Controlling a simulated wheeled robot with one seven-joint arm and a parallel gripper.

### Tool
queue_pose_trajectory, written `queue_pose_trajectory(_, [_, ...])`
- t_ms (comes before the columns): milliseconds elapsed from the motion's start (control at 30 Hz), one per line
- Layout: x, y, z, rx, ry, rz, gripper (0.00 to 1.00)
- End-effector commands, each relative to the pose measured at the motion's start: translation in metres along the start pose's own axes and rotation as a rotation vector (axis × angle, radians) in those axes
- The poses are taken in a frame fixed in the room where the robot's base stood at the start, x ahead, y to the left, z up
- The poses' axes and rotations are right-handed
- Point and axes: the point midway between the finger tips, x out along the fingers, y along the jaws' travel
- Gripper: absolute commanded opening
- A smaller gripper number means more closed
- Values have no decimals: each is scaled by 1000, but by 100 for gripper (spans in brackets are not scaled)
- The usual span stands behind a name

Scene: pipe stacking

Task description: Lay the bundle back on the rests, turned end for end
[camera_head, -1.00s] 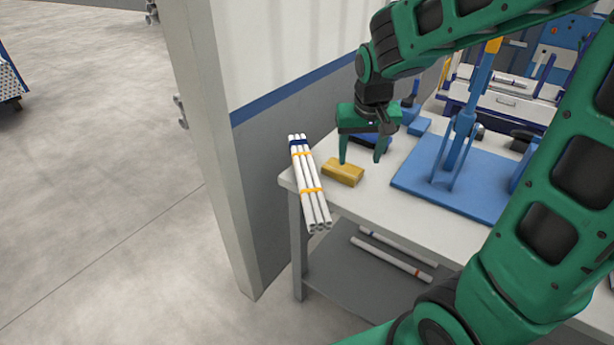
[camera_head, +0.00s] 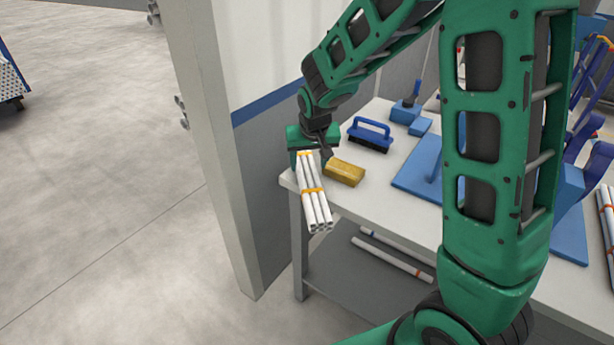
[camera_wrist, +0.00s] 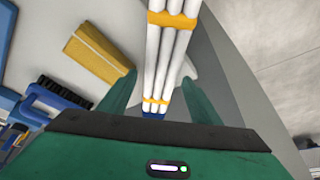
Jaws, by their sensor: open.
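The bundle of white pipes (camera_head: 316,205) lies along the left end of the table, its near end jutting past the front edge. Two orange bands circle it; in the wrist view the bundle (camera_wrist: 163,65) also shows a dark blue band near its far end. My gripper (camera_head: 309,157) is over that far end and hides it from the head view. In the wrist view my gripper (camera_wrist: 158,78) is open, with one finger on each side of the pipes. I cannot tell whether the fingers touch them. I cannot make out the rests clearly.
A yellow block (camera_head: 344,173) sits close to the right of the bundle. A blue-handled brush (camera_head: 370,134) stands behind it. A blue base plate (camera_head: 417,172) is farther right. A wall (camera_head: 262,150) rises close on the left. Loose pipes (camera_head: 393,258) lie on the lower shelf.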

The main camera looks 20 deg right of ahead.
Motion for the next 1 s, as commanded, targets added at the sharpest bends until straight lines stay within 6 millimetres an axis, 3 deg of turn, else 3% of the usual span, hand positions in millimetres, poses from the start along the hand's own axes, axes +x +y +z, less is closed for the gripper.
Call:
queue_pose_trajectory(300, [40, -2, 5, -1, -3, 1, 58])
queue_pose_trajectory(600, [44, -2, 4, 0, 0, 0, 58])
queue_pose_trajectory(633, [44, -2, 4, 0, 0, 0, 55])
queue_pose_trajectory(800, [44, -2, 5, 0, 0, 0, 16])
queue_pose_trajectory(867, [44, -2, 4, 0, 1, -1, 11])
queue_pose_trajectory(1000, [44, -3, 4, 0, 1, -1, 11])
